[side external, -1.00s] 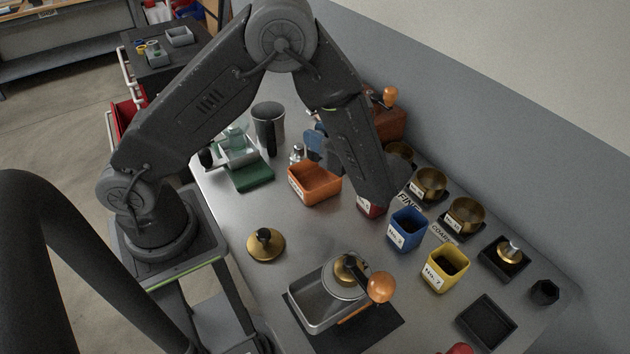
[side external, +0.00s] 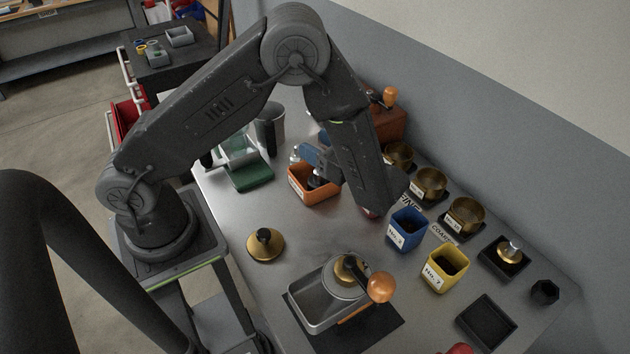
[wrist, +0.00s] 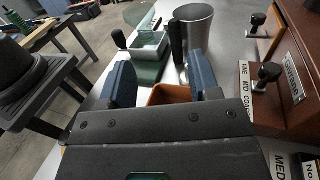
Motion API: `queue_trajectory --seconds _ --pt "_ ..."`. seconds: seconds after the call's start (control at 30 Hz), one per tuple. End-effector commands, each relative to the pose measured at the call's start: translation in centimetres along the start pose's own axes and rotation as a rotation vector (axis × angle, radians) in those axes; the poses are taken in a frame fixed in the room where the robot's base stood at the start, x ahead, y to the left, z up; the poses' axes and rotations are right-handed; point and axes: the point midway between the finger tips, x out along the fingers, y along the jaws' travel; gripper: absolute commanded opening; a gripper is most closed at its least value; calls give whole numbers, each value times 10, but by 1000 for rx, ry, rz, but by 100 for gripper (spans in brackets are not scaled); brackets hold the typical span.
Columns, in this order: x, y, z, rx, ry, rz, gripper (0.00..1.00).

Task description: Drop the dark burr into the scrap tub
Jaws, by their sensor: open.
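My gripper (side external: 320,164) is over the orange tub (side external: 298,188), low and close to its opening. In the wrist view, the blue fingers of my gripper (wrist: 162,79) are apart, with nothing seen between them. The orange tub (wrist: 172,95) shows partly beyond the gripper body; its inside is mostly hidden. A small dark shape (side external: 318,181) shows at the tub's mouth, below the fingers. I cannot tell whether it is the burr or part of the gripper. The tub's label is too small to read.
A blue No.5-style bin (side external: 406,231) and a yellow No.7 bin (side external: 446,268) stand to the right. A dark faceted piece (side external: 545,291) lies far right. A tall grey cup (wrist: 194,30) and green-based scale (side external: 247,176) stand nearby. The front-left bench is fairly clear.

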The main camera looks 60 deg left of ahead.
Motion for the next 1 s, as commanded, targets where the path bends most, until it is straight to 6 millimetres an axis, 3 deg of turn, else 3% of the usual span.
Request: queue_trajectory --seconds 0.27,0.7,1.0 --pt "-8 0 -1 0 2 -2 56" --pt "-70 0 0 0 0 -2 56" --pt "-75 0 0 1 1 -1 56"
